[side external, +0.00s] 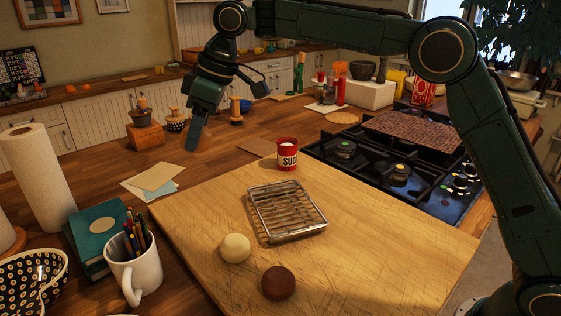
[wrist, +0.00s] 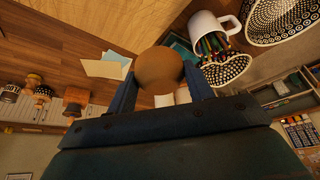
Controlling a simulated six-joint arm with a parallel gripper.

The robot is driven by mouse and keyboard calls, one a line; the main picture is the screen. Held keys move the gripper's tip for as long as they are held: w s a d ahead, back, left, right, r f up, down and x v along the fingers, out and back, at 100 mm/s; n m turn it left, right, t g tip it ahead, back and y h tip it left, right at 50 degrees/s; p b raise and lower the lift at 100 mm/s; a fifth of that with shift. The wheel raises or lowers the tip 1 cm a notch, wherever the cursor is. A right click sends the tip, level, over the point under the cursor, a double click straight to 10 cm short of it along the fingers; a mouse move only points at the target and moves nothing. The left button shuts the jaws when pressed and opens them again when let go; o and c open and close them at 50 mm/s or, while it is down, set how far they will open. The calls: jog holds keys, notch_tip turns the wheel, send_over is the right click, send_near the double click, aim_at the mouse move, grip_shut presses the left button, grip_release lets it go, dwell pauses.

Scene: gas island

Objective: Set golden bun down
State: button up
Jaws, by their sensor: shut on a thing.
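My gripper (side external: 194,140) hangs above the wooden counter at the back left of the cutting board, higher than the board. In the wrist view, its two fingers are shut on the golden bun (wrist: 159,68), a round brown-gold ball. The bun cannot be made out in the side view. A pale bun (side external: 235,248) and a dark brown bun (side external: 278,283) lie on the cutting board (side external: 380,255). A metal tray with a wire rack (side external: 287,210) sits on the board behind them, with no bun on it.
A red sugar tin (side external: 287,155) stands at the board's back corner, near the gas hob (side external: 400,165). Papers (side external: 155,180), a paper towel roll (side external: 38,180), a pencil mug (side external: 135,270) and teal books (side external: 95,237) are left of the board. The board's right part is clear.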

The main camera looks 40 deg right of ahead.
jog(key=d+r+m, duration=0.2)
jog(key=d+m, duration=0.1)
jog(key=d, duration=0.6)
jog(key=r+m+t+h, duration=0.1)
jog(key=m+h, duration=0.1)
send_over(275, 192)
jog(key=s, duration=0.2)
jog(key=f, duration=1.5)
jog(key=shift+w+d+f, duration=0.25)
jog(key=shift+d, duration=0.05)
jog(key=shift+f, duration=2.15)
jog(key=shift+f, duration=0.15)
jog(key=o, duration=1)
jog(key=shift+c, duration=0.2)
